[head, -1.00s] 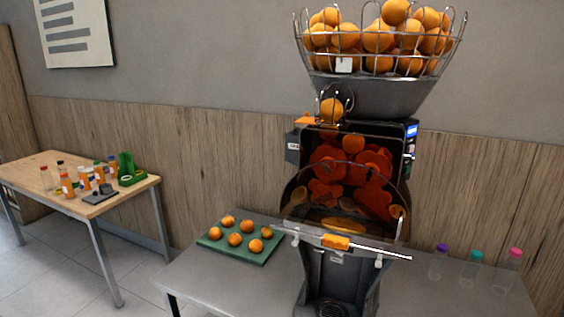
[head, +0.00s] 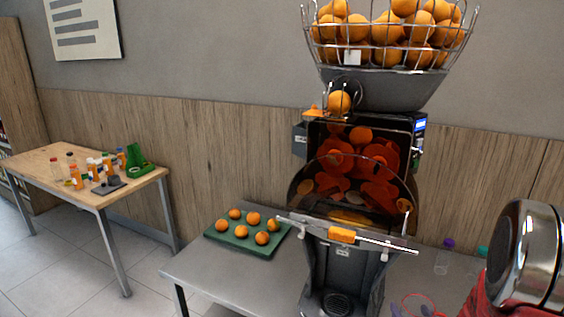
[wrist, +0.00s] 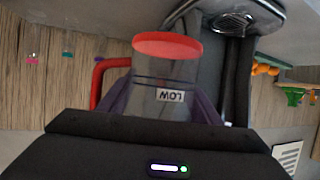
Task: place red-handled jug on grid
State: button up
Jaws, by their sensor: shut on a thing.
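My gripper (wrist: 164,104) is shut on the clear jug (wrist: 165,72), with purple fingers on both sides of its body. The jug has a red rim, a red handle on the left in the wrist view and a "LOW" label. The round drip grid (head: 338,304) lies low at the front of the juicer and is empty. It also shows beyond the jug in the wrist view (wrist: 235,20). The jug is apart from the grid.
The juicer (head: 352,240) stands on a grey table, its front cover over the grid. A green tray (head: 246,243) with several oranges lies left of it. Bottles (head: 444,258) with coloured caps stand right, partly behind my arm. A wooden table (head: 85,190) with bottles is far left.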

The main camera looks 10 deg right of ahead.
jog(key=w+a+r+n+y, duration=0.1)
jog(key=w+a+r, duration=0.2)
jog(key=a, duration=0.5)
jog(key=w+a+r+n+y, duration=0.1)
jog(key=w+a+r, duration=0.2)
jog(key=w+a, duration=0.2)
jog(key=w+a+r+n+y, duration=0.1)
jog(key=w+a+r, duration=0.2)
jog(key=a, duration=0.8)
jog(key=shift+w+a+t, duration=0.3)
jog(key=shift+w, duration=0.5)
jog(key=s+f, duration=0.5)
jog(key=f, duration=0.1)
jog(key=shift+f, duration=0.15)
